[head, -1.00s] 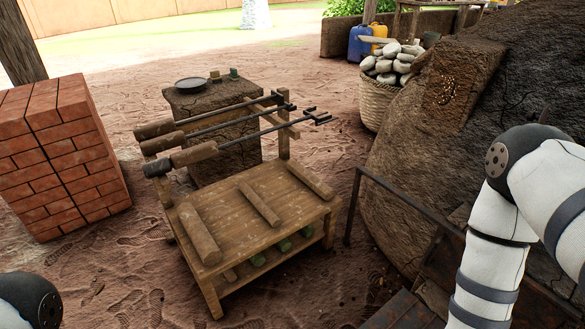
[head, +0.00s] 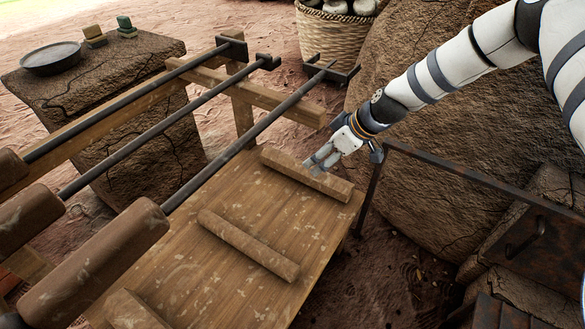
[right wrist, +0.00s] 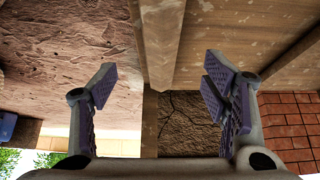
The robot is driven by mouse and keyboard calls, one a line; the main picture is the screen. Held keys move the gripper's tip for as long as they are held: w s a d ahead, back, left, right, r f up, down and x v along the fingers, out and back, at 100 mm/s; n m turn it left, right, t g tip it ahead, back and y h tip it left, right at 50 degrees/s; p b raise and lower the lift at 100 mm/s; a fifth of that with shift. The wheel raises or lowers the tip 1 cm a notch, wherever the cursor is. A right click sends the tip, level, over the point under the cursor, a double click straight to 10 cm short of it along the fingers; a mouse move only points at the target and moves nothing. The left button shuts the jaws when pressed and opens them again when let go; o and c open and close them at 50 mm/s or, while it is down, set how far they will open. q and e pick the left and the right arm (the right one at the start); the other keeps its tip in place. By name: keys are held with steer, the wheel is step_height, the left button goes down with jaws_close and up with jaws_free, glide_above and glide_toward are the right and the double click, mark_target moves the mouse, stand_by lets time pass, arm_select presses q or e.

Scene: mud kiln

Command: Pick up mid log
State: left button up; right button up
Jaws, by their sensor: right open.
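Three brown logs lie spaced apart on a wooden table (head: 185,295). The mid log (head: 248,245) lies across the middle of the tabletop, with nothing on it. The far log (head: 290,172) lies near the table's far right edge, and the near log (head: 135,312) is cut off by the lower picture edge. My right gripper (head: 318,163) is just over the far log, away from the mid log. In the right wrist view it is open and empty (right wrist: 158,95), with a wooden length (right wrist: 160,40) beyond the gap between its fingers. Contact with the far log cannot be told. My left gripper is out of view.
Long metal tools with thick wooden handles (head: 95,265) rest on the rack left of the tabletop. A stone block (head: 140,150) with a dark dish (head: 52,58) stands behind. A metal rail (head: 470,180) and a large mud wall (head: 425,160) are close on the right.

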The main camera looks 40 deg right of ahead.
mark_target(305, 169)
steer(key=x, duration=0.2)
steer(key=b+x, duration=0.1)
steer(key=x, duration=0.1)
steer(key=shift+s+f, duration=0.2)
steer(key=shift+s, duration=0.15)
steer(key=b+x, duration=0.3)
steer(key=x, duration=0.2)
steer(key=shift+w+a+f+b, duration=0.1)
steer(key=shift+w+f+b, duration=0.05)
steer(key=shift+f+b, duration=0.2)
steer(key=shift+w+r, duration=0.1)
steer(key=shift+r, duration=0.2)
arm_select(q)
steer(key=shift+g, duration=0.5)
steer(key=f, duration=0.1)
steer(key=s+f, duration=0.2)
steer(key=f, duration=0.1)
arm_select(e)
jaws_close()
